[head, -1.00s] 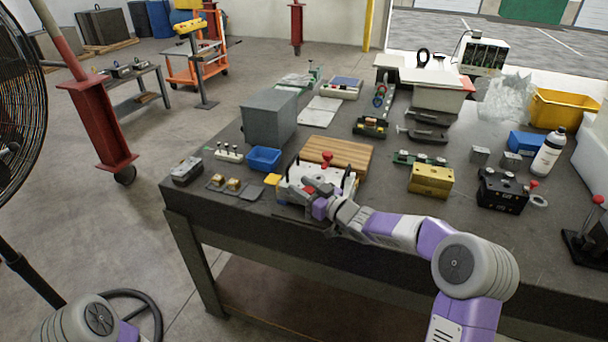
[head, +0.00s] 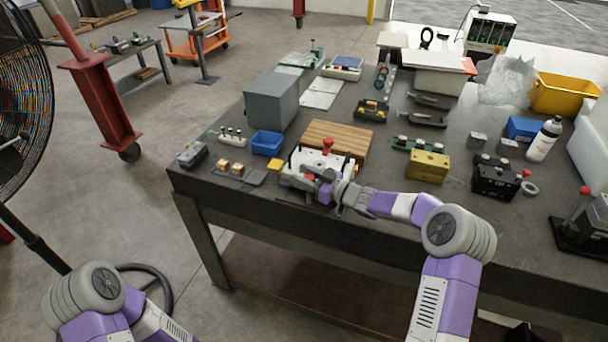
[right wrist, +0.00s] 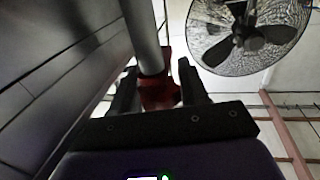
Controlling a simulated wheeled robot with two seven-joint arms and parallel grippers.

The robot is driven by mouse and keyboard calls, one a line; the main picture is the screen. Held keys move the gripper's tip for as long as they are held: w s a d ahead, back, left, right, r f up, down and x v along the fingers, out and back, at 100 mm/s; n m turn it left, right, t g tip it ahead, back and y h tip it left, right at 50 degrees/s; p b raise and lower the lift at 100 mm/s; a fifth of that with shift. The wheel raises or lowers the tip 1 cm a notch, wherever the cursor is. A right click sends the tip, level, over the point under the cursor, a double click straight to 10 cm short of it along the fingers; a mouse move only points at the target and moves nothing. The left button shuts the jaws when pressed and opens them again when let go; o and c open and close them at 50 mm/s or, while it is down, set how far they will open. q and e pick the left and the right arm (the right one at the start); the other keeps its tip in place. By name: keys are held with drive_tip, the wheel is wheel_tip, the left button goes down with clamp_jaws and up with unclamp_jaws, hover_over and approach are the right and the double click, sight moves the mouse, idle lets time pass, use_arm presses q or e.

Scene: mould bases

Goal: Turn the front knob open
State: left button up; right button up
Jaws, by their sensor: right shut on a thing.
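The white mould base (head: 292,168) sits near the front edge of the dark table. A red knob (head: 327,147) stands upright at its back, free of the gripper. My right gripper (head: 314,177) is at the front of the base, coming in from the right. In the right wrist view, the red front knob (right wrist: 158,90) is between the two dark jaws, which are shut on it. In the head view the gripper mostly hides this knob. My left arm shows at the bottom left, but its gripper is out of view.
A wooden board (head: 338,139) lies behind the base. A blue bin (head: 267,144) and a grey block (head: 271,101) stand to the left and back. A brass block (head: 429,166) and a black block (head: 494,181) stand to the right. A fan (head: 22,100) stands at far left.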

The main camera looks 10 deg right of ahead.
sight(315, 180)
drive_tip(key=shift+r, duration=0.1)
drive_tip(key=o, duration=1)
drive_tip(key=shift+c, duration=0.2)
drive_tip(key=v, duration=0.7)
drive_tip(key=shift+s+d+p, duration=0.15)
drive_tip(key=shift+s+p, duration=0.05)
drive_tip(key=shift+p, duration=0.15)
